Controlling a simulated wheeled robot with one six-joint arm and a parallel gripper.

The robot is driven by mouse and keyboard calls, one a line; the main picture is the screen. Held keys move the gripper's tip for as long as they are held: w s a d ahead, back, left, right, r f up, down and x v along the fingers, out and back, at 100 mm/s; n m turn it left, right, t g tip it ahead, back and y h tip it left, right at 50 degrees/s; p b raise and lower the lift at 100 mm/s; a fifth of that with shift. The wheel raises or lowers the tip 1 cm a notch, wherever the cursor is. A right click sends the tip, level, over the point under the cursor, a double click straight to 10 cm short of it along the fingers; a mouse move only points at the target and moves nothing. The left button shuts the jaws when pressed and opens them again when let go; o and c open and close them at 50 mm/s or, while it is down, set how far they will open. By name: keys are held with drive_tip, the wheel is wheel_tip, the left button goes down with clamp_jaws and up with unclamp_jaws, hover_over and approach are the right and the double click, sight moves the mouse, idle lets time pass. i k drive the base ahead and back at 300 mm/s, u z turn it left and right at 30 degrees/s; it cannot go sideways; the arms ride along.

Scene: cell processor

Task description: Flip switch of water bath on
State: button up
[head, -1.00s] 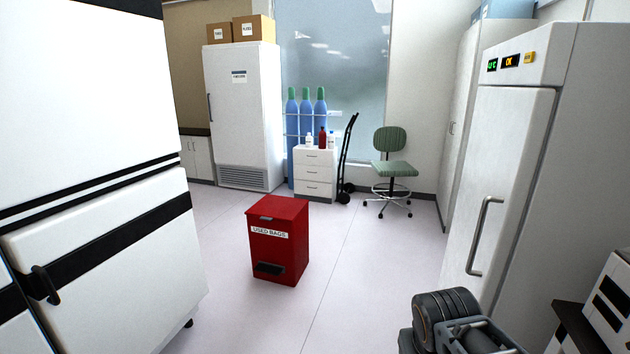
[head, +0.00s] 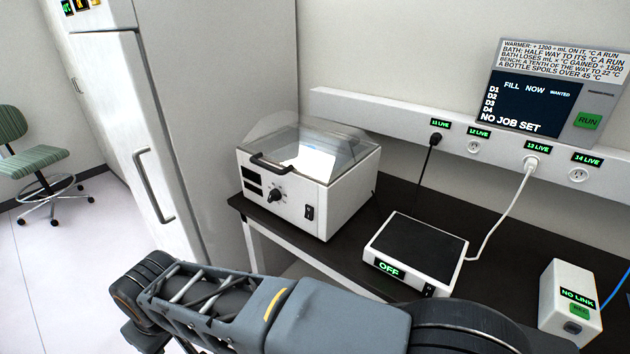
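The water bath (head: 334,205) is a white box with a clear lid and a dark handle, at the left end of a black bench in the head view. Its front panel carries dark displays, a round knob (head: 275,195) and a small black rocker switch (head: 309,212) at the right. The displays look unlit. I cannot tell which way the rocker is tipped. My arm lies across the bottom of the view, in front of and below the bath. My gripper's fingers do not show.
A flat device (head: 418,248) reading OFF sits right of the bath, and a NO LINK box (head: 570,300) further right. A black plug (head: 436,138) and a white plug (head: 532,161) sit in the wall strip. A tall white cabinet (head: 215,120) stands left.

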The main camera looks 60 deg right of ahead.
sight(309, 210)
drive_tip(key=z, duration=1.05)
drive_tip(key=k, duration=0.2)
drive_tip(key=z, duration=0.85)
drive_tip(key=i, duration=0.25)
drive_tip(key=u, duration=0.95)
drive_tip(key=k, duration=0.4)
drive_tip(key=u, duration=1.15)
